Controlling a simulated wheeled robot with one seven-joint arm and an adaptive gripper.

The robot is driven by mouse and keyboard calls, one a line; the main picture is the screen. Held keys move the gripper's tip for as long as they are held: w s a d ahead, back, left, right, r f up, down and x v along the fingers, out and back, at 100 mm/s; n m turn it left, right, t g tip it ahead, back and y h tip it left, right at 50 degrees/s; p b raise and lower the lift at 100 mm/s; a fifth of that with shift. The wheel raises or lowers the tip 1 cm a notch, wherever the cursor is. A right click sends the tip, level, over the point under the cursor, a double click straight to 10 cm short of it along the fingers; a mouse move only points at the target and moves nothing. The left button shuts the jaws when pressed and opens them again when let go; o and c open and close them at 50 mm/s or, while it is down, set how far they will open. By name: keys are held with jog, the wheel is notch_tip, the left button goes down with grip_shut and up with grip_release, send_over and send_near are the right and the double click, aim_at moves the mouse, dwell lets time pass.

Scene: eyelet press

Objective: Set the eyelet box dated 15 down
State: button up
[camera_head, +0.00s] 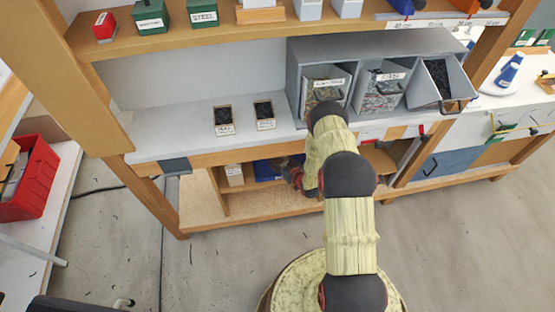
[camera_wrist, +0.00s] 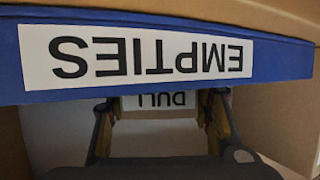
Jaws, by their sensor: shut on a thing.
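My gripper (camera_wrist: 162,125) reaches into the lower compartment under the bench; in the head view my arm partly hides it. It is shut on a pale box (camera_wrist: 160,132), seen between the two fingers in the wrist view. A label reading "DULL", upside down, shows at the box's upper edge; the rest is hidden and I see no date 15. Two small open boxes of dark pieces, a left one (camera_head: 224,121) and a right one (camera_head: 265,114), stand on the bench; their label print is too small to read.
A blue container (camera_wrist: 165,55) labelled "EMPTIES" crosses the wrist view close to my gripper. A small pale labelled box (camera_head: 234,175) stands on the lower shelf (camera_head: 190,205). Grey tilting bins (camera_head: 380,88) stand at the bench's right. The bench's left part (camera_head: 165,140) is clear.

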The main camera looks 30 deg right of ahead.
jog(key=shift+f, duration=0.1)
jog(key=o, duration=1)
jog(key=shift+f, duration=0.1)
jog(key=o, duration=0.4)
jog(key=shift+o, duration=0.3)
jog(key=shift+s+r, duration=0.25)
jog(key=shift+r, duration=0.05)
jog(key=p+v, duration=0.3)
jog(key=v, duration=0.7)
jog(key=shift+s+d+r, duration=0.1)
jog(key=shift+s+r, duration=0.05)
jog(key=shift+s, duration=0.05)
jog(key=shift+s+r, duration=0.1)
jog(key=shift+s, duration=0.4)
